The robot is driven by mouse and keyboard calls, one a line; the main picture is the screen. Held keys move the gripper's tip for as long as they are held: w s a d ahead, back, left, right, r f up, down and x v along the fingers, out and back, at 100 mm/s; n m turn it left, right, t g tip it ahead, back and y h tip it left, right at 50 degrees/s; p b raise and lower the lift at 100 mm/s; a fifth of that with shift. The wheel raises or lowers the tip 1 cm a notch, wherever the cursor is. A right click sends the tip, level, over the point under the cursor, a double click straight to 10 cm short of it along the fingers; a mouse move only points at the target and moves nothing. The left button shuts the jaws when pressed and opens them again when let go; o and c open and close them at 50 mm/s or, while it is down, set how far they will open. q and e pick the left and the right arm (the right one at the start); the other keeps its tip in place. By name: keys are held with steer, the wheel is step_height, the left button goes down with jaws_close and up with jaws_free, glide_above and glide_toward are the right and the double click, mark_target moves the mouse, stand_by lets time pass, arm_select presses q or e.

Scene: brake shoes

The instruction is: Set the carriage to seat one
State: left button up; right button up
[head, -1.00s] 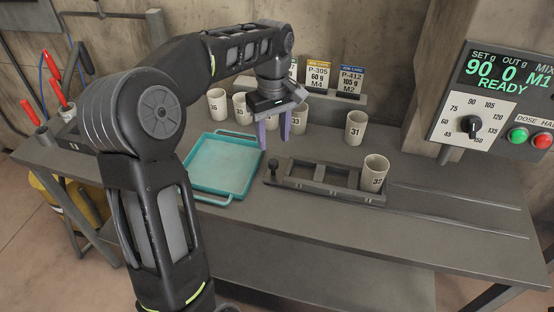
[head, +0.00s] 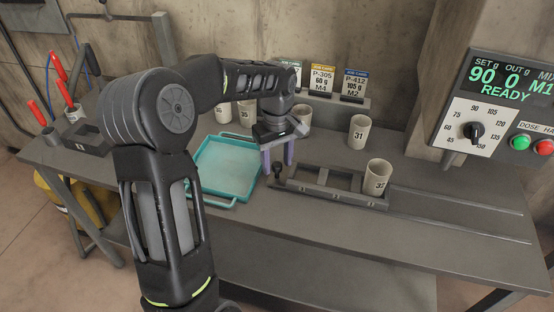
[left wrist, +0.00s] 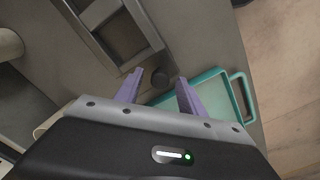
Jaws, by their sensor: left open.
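The carriage (head: 322,190) is a grey frame with open compartments, lying on the bench at the left of the rails, with a dark round knob (head: 278,170) at its left end. Cup 32 (head: 378,174) stands upright in its rightmost compartment. My left gripper (head: 278,163) is open and points down, its purple fingers at the knob. In the left wrist view the knob (left wrist: 160,77) lies between the open fingertips (left wrist: 158,76), with gaps; contact cannot be told. The carriage (left wrist: 112,30) also shows there. My right gripper is out of view.
A teal tray (head: 198,188) lies left of the knob. Cup 31 (head: 359,133) stands behind the carriage, and more cups stand behind my left arm. Two rails (head: 450,197) run clear to the right. A dosing panel (head: 490,115) reads set 90, out 0, READY.

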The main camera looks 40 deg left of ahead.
arm_select(q)
steer(key=shift+c, duration=0.4)
jaws_close()
stand_by(1.0)
